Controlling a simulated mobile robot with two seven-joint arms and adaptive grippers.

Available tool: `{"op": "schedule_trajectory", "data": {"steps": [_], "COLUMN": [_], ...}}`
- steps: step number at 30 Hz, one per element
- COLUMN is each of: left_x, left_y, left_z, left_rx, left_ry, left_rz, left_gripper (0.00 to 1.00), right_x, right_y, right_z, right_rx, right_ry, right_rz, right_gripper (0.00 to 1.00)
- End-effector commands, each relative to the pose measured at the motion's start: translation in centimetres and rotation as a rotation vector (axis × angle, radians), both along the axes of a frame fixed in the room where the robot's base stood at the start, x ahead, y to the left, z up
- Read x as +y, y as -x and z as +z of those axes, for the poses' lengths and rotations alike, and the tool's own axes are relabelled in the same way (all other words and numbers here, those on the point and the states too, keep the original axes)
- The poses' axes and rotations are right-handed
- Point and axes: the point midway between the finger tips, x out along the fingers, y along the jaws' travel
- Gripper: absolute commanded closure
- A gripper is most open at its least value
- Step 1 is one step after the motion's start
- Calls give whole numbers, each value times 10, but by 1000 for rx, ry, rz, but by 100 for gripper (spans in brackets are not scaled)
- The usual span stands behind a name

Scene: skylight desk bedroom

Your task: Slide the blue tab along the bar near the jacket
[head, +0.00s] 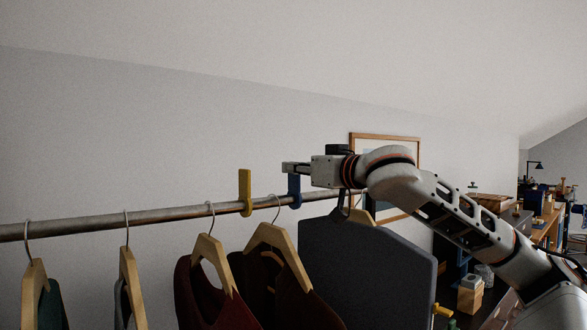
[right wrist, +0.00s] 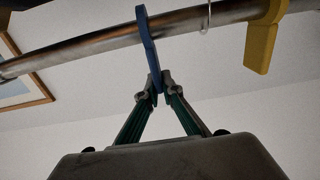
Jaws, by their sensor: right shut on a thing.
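The blue tab (head: 294,189) hangs on the metal bar (head: 160,215), to the right of the yellow tab (head: 245,192). My right gripper (head: 290,168) is at the blue tab's upper part in the head view. In the right wrist view, the fingers (right wrist: 157,84) are shut on the end of the blue tab (right wrist: 147,40), whose other end is around the bar (right wrist: 95,46). Dark red garments (head: 200,295) hang on wooden hangers; I cannot tell which is the jacket. My left gripper is not in view.
A hanger hook (right wrist: 205,18) sits on the bar between the blue and yellow tabs. A large dark grey panel-like thing (head: 365,270) is below my right arm. A framed picture (head: 412,150) hangs on the wall behind. A cluttered desk (head: 545,230) is at far right.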

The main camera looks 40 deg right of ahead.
Motion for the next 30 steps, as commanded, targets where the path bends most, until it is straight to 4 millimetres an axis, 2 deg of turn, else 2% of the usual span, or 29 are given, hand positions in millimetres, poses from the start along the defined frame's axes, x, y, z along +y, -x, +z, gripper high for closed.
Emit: {"op": "schedule_trajectory", "data": {"steps": [4,6,7,20,30], "left_x": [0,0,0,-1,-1], "left_y": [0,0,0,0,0], "left_z": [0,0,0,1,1], "left_rx": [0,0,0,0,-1], "left_ry": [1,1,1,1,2], "left_rz": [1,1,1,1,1], "left_gripper": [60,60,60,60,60], "right_x": [0,0,0,0,0], "right_y": [0,0,0,2,18], "right_z": [-1,-1,-1,1,2], "right_rx": [1,1,1,-2,-5], "right_ry": [1,1,1,2,9], "right_rz": [0,-1,-1,-2,-7], "right_gripper": [100,81,76,76,76]}}
